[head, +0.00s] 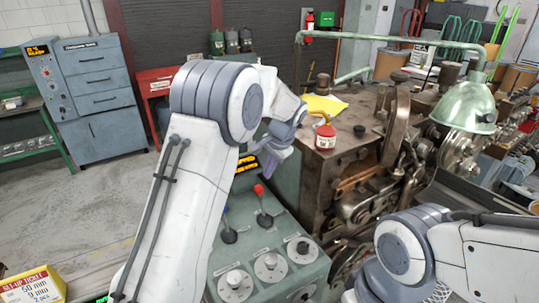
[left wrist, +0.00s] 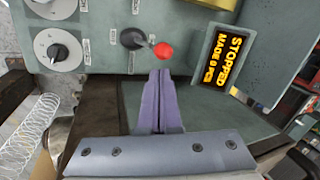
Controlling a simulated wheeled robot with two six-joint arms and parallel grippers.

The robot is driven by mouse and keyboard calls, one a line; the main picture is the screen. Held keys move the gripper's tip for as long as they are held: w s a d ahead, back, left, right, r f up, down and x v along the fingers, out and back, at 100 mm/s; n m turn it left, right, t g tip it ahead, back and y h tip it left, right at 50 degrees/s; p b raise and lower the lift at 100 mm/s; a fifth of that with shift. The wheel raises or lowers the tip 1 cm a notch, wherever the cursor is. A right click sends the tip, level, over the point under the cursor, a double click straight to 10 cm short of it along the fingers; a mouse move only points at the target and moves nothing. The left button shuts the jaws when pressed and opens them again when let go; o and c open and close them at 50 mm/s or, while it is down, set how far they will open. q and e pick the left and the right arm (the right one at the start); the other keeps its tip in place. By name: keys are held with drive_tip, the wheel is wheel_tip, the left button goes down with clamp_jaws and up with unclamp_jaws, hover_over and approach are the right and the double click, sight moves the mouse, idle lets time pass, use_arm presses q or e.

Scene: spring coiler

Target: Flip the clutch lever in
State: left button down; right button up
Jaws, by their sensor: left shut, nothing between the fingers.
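In the head view a red-knobbed lever (head: 259,189) stands on the green control panel, with a second lever (head: 229,235) to its left. I cannot read which label marks the clutch. In the left wrist view one red-knobbed lever (left wrist: 163,50) leans right from its dark round base. My left gripper (head: 277,158) is above the panel's far side; in the left wrist view its purple fingers (left wrist: 160,73) are shut and empty, with the tips just below the red knob. I cannot tell whether they touch it. My right arm shows at the lower right, its gripper out of view.
The panel has several dials (head: 270,267) in front of the levers. A lit display (left wrist: 222,60) reads STOPPED. The coiler machine (head: 350,180) stands to the right, with a red can (head: 325,136) on top. A set-up ticket box (head: 33,287) is at lower left.

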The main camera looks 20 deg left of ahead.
use_arm(q)
wheel_tip(320, 180, up, 6)
drive_tip(key=w+b, duration=0.1)
drive_tip(key=shift+w+a+r, duration=0.2)
drive_tip(key=shift+w+a, duration=0.2)
